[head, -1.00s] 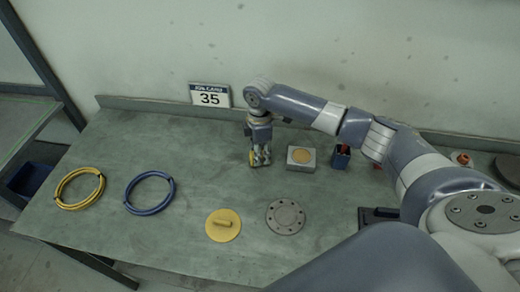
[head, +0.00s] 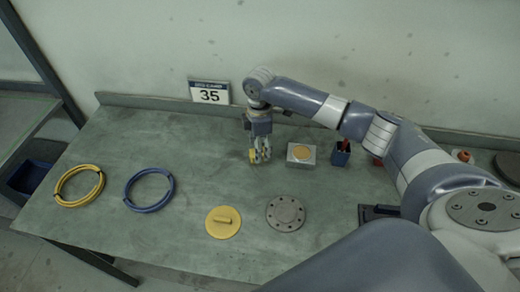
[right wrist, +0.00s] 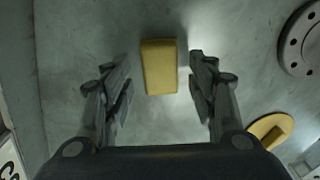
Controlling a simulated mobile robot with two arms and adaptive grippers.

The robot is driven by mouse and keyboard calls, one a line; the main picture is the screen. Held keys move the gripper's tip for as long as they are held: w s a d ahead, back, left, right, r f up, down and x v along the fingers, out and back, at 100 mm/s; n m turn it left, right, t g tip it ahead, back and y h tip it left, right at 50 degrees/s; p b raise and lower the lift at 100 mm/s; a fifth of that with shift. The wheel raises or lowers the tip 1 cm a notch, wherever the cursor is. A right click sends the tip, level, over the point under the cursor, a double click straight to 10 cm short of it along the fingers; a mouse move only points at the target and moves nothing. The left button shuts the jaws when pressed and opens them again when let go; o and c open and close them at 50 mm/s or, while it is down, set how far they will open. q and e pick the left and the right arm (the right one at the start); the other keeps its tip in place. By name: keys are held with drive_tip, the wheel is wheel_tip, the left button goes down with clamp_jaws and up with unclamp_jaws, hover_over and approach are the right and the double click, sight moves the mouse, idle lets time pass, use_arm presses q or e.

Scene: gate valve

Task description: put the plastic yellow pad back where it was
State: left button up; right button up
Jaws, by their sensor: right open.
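The yellow pad (right wrist: 159,66) is a small rectangular block lying on the bench. In the right wrist view it sits between and a little beyond the open fingers of my right gripper (right wrist: 160,88), with a gap on each side. In the head view my right gripper (head: 260,157) points down at the bench, and the pad (head: 252,157) shows only partly beside the fingertips. The fingers hold nothing. My left gripper is not in view.
A square block with an orange disc (head: 301,154) and a blue holder (head: 341,153) stand right of the gripper. A yellow disc with a handle (head: 223,222) and a grey flange (head: 285,214) lie nearer. Yellow (head: 79,202) and blue (head: 150,207) coils lie left.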

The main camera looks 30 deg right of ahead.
wheel_tip(320, 180, up, 10)
drive_tip(key=b, duration=0.1)
drive_tip(key=shift+r+b, duration=0.25)
drive_tip(key=shift+b, duration=0.05)
